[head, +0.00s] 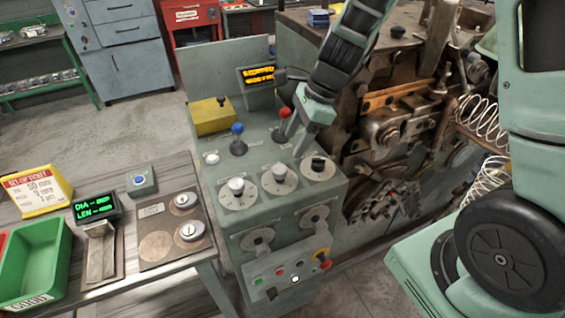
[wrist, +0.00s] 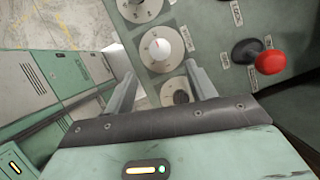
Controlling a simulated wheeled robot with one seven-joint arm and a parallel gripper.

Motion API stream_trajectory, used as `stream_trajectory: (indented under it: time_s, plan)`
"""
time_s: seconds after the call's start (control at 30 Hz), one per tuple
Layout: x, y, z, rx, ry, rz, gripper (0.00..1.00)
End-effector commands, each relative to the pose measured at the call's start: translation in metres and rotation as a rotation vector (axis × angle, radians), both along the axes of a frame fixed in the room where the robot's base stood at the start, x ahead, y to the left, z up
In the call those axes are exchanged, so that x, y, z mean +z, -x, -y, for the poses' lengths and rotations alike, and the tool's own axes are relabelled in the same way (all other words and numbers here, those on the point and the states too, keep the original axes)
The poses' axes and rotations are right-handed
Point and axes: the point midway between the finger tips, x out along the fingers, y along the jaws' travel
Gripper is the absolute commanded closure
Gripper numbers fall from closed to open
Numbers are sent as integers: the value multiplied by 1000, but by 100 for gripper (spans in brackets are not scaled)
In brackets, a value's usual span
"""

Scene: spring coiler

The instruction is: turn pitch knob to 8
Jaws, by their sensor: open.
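Three round dial knobs sit in a row on the green machine's sloping panel: a left pale knob (head: 237,187), a middle pale knob (head: 279,174) and a right dark knob (head: 318,163). I cannot read which is the pitch knob. My gripper (head: 296,139) is open and empty above the panel, behind the middle and right knobs. The dark knob (wrist: 181,96) lies between the fingers in the picture, partly hidden by my gripper. The numbers are too small to read.
A red-topped lever (head: 284,113) stands close beside my gripper, and a blue-topped lever (head: 238,130) is further left. A yellow box (head: 212,116) and an amber display (head: 259,75) are behind.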

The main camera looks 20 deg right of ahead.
Motion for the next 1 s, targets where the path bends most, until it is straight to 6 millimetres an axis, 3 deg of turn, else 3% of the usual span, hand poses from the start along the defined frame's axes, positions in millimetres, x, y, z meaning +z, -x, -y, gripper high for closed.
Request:
stream_trajectory:
  time_s: [0.2, 0.4, 0.87, 1.0]
  plan:
    - [-43, -3, -17, 1, -2, -5, 44]
    - [-69, -6, -27, 0, -1, -1, 44]
    - [-79, -7, -32, 1, 0, 2, 44]
    - [-79, -7, -32, 1, 0, 2, 81]
